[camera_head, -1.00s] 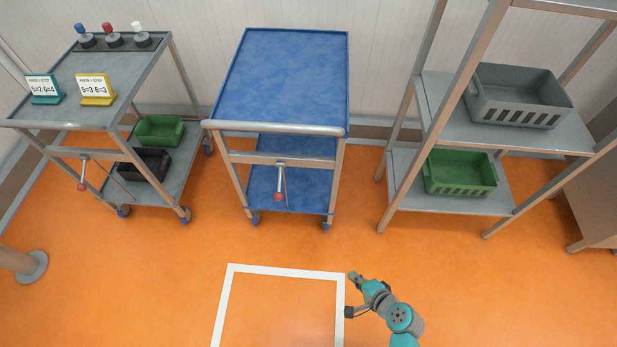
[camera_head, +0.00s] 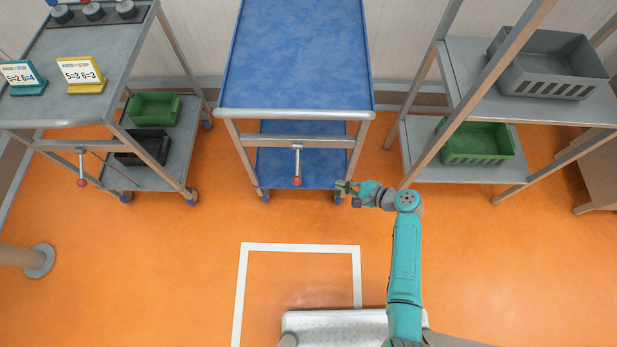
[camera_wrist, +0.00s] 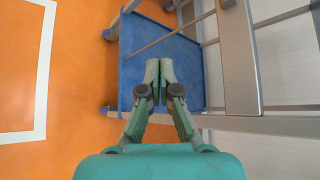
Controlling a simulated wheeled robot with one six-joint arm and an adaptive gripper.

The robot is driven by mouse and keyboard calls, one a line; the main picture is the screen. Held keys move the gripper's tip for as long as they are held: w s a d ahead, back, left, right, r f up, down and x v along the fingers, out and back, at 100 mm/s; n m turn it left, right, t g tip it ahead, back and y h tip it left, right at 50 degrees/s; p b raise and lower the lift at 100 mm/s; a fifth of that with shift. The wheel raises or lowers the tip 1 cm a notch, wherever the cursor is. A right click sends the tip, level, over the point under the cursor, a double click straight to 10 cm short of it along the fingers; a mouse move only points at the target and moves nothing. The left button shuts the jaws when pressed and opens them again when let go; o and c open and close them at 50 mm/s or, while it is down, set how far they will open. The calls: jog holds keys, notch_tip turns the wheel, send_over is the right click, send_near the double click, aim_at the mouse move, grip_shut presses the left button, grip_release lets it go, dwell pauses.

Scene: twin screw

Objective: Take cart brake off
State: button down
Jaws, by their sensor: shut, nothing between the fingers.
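The blue cart (camera_head: 295,60) stands at the back centre. Its brake lever (camera_head: 297,165) hangs from the front crossbar and ends in a red ball, pointing down. My gripper (camera_head: 342,190) is to the right of the red ball and apart from it, beside the cart's front right leg. In the wrist view my gripper (camera_wrist: 159,68) is shut and empty, over the blue lower shelf (camera_wrist: 200,62). A thin rod crosses that shelf there; the red ball does not show. The grey cart (camera_head: 100,75) at left has a similar red-ball lever (camera_head: 82,170).
A grey rack (camera_head: 480,85) with a green crate (camera_head: 478,150) and a grey crate (camera_head: 545,85) stands at right. A white floor outline (camera_head: 300,247) lies in front of the blue cart. Orange floor between is clear. A post (camera_head: 38,260) stands at left.

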aim_at(297, 165)
jog(key=w+a+f, duration=0.3)
jog(key=a, duration=0.7)
jog(key=shift+w+a, duration=0.15)
jog(key=shift+a, duration=0.2)
dwell(0.5)
